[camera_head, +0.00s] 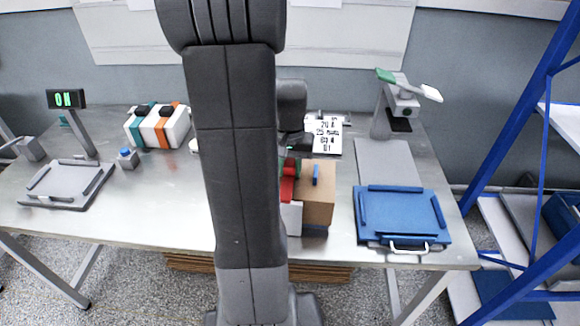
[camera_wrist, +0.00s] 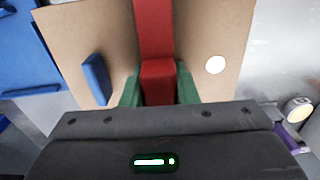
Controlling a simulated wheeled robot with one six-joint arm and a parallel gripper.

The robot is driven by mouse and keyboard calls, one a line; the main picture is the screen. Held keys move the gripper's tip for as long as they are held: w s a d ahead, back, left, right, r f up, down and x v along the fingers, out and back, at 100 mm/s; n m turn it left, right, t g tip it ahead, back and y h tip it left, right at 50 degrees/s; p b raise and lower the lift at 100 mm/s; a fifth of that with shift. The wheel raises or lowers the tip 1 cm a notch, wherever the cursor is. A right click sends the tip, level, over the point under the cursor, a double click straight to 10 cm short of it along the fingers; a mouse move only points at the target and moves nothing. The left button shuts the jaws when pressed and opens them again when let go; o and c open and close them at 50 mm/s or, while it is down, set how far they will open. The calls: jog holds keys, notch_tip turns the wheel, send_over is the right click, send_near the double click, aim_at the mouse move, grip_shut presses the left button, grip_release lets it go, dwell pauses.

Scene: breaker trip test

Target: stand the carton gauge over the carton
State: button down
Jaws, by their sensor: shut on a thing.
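The brown carton (camera_head: 318,196) stands on the steel table, partly hidden behind my arm. In the wrist view its cardboard face (camera_wrist: 105,35) shows a blue tab and a white round spot. The red carton gauge (camera_head: 288,184) shows beside my arm, at the carton's left side in the head view. In the wrist view the red gauge (camera_wrist: 156,45) runs across the cardboard. My gripper (camera_wrist: 158,85) is shut on the gauge, with a green finger on each side. I cannot tell whether the gauge touches the carton. Its lower part is hidden.
A blue tray (camera_head: 402,215) with a white handle lies right of the carton. A grey stand (camera_head: 388,112) and a number card (camera_head: 326,135) are behind.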

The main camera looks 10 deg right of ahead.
jog(key=shift+f, duration=0.1)
jog(key=c, duration=1)
grip_release()
jog(key=shift+s+f, duration=0.1)
jog(key=shift+c, duration=0.2)
notch_tip(320, 180, up, 14)
dwell(0.8)
notch_tip(320, 180, down, 14)
jog(key=shift+f, duration=0.1)
jog(key=shift+r+p, duration=0.4)
jog(key=shift+r, duration=0.55)
